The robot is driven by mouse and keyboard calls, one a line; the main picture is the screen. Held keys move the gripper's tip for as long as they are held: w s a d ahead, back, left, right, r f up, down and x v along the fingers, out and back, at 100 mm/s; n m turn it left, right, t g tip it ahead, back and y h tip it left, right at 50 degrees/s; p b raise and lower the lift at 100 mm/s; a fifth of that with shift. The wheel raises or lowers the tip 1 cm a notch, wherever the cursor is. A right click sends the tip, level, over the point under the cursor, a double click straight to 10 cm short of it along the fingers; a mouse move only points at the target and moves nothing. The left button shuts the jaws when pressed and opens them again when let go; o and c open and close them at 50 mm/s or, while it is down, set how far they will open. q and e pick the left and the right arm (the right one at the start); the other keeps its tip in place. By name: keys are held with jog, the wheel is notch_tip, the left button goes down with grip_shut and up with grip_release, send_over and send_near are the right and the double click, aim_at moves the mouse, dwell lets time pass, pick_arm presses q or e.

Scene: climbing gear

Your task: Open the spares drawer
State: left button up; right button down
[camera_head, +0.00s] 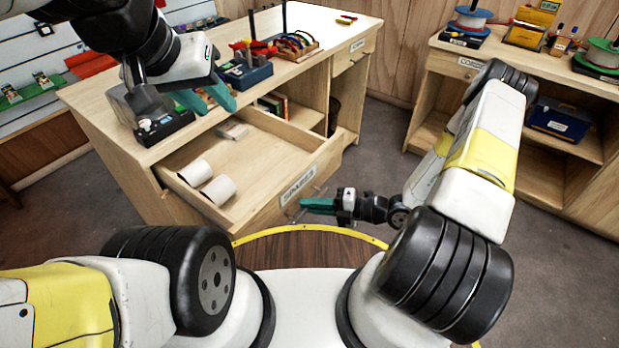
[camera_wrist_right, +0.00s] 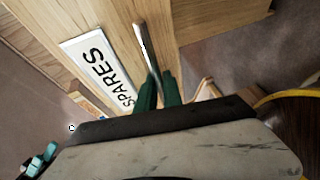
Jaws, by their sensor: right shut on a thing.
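The spares drawer (camera_head: 250,165) is pulled well out of the wooden bench, and its inside shows from above. Its front carries a SPARES label (camera_head: 298,187), also large in the right wrist view (camera_wrist_right: 98,72). My right gripper (camera_head: 303,205) is at the drawer front, its teal fingers (camera_wrist_right: 160,92) shut on the metal bar handle (camera_wrist_right: 146,42). Two white rolls (camera_head: 195,172) and a small flat grey item (camera_head: 232,130) lie in the drawer. My left gripper (camera_head: 208,103) is open and empty above the bench top, near the drawer's far left side.
The bench top (camera_head: 300,75) holds a black device (camera_head: 165,125), a blue box (camera_head: 246,73) and a rack of coloured gear (camera_head: 292,45). A second bench (camera_head: 440,90) with spools stands at the right. Open floor (camera_head: 385,140) lies between the benches.

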jog(key=c, duration=1.8)
grip_release()
jog(key=shift+o, duration=0.2)
jog(key=shift+d, duration=0.1)
jog(key=v, duration=0.7)
jog(key=shift+d, duration=0.35)
